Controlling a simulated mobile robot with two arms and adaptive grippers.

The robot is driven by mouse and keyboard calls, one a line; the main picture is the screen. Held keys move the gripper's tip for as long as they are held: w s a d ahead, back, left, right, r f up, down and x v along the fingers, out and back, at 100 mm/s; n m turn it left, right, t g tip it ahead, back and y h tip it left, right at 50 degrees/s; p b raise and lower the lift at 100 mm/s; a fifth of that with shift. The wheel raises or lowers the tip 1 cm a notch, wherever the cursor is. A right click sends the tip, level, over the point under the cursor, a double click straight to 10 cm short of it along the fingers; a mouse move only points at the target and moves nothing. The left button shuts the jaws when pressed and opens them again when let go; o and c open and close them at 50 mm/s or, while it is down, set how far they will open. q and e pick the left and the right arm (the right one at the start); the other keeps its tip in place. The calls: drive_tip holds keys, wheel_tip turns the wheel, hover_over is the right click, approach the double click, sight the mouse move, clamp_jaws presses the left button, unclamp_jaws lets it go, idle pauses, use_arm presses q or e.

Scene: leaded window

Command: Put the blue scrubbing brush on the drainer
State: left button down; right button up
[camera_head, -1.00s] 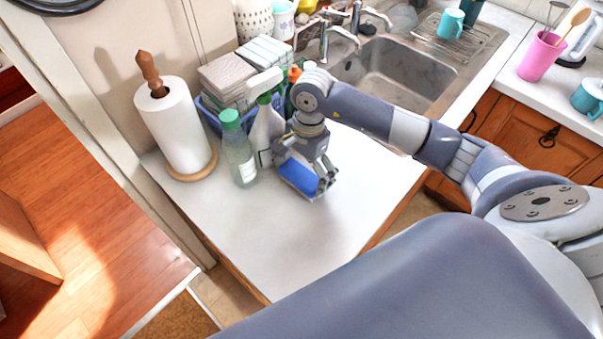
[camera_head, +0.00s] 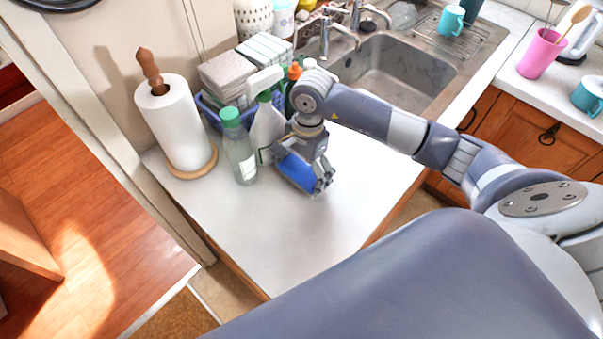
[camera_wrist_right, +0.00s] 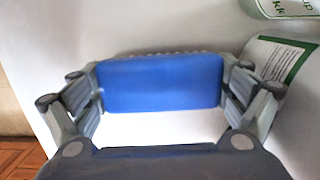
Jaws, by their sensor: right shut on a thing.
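The blue scrubbing brush (camera_head: 297,173) is held at the white worktop, in front of the bottles. My right gripper (camera_head: 312,178) is shut on it. In the right wrist view the brush (camera_wrist_right: 160,82) lies between the two fingers (camera_wrist_right: 162,90), with its bristles just showing along the far edge. Whether the brush touches the worktop is hard to tell. The drainer (camera_head: 458,38) is the ribbed area beyond the sink at the upper right, with a teal mug (camera_head: 451,20) on it. My left gripper is not in view.
A green-capped bottle (camera_head: 238,150) and a spray bottle (camera_head: 267,122) stand close left of the gripper. A paper towel roll (camera_head: 177,125) stands further left. The sink (camera_head: 395,72) lies between the gripper and the drainer. The front of the worktop (camera_head: 285,235) is clear.

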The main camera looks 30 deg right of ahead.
drive_tip(key=shift+r, duration=0.3)
wheel_tip(320, 180, up, 2)
drive_tip(key=shift+r+b, duration=0.15)
drive_tip(key=shift+b, duration=0.9)
drive_tip(key=s+d+b, duration=0.1)
drive_tip(key=s, duration=0.3)
drive_tip(key=s+d+r+b, duration=0.1)
drive_tip(key=s+b, duration=0.1)
drive_tip(key=s, duration=0.3)
drive_tip(key=s+d+b, duration=0.2)
drive_tip(key=s, duration=0.3)
drive_tip(key=shift+r, duration=0.15)
drive_tip(key=shift+s+d+r+b, duration=0.15)
drive_tip(key=shift+s+b, duration=0.25)
drive_tip(key=shift+s, duration=0.35)
